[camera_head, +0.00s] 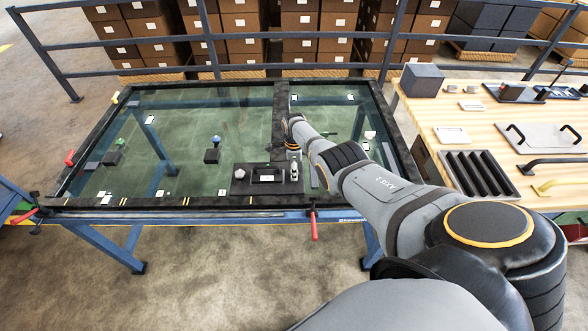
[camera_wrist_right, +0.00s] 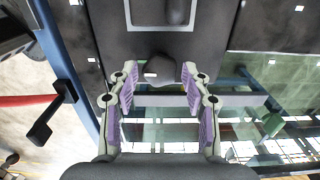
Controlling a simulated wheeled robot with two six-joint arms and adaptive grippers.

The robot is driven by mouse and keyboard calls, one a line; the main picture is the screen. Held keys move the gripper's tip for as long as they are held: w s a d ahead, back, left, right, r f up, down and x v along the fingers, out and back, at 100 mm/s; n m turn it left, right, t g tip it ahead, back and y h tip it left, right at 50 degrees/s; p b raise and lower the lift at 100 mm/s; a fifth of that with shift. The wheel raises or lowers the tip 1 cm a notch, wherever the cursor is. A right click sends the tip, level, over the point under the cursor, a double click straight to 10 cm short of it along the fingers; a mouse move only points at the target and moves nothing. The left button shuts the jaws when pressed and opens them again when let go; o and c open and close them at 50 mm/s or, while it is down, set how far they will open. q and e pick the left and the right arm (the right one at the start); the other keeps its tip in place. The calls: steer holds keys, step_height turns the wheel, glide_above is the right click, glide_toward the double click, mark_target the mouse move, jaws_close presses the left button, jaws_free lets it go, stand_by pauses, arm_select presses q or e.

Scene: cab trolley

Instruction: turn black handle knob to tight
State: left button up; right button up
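In the right wrist view, a black rounded knob (camera_wrist_right: 159,68) with a small white mark sits at the edge of a dark panel (camera_wrist_right: 112,40). My right gripper (camera_wrist_right: 159,82) is open, with its purple-padded fingers on either side of the knob and a gap to each. I cannot tell whether the fingertips reach past it. In the head view my right gripper (camera_head: 294,168) points down at the right end of the small black panel (camera_head: 265,188) on the glass-topped trolley (camera_head: 180,203). The knob cannot be made out there. My left gripper is not in view.
A wooden bench (camera_head: 425,108) with parts is at the right. Blue rails (camera_head: 210,37) and cardboard boxes (camera_head: 240,20) are behind.

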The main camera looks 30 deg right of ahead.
steer(key=shift+o, duration=0.3)
steer(key=shift+w+r, duration=0.1)
steer(key=shift+r, duration=0.4)
step_height(320, 180, up, 11)
steer(key=shift+f, duration=0.1)
stand_by(0.4)
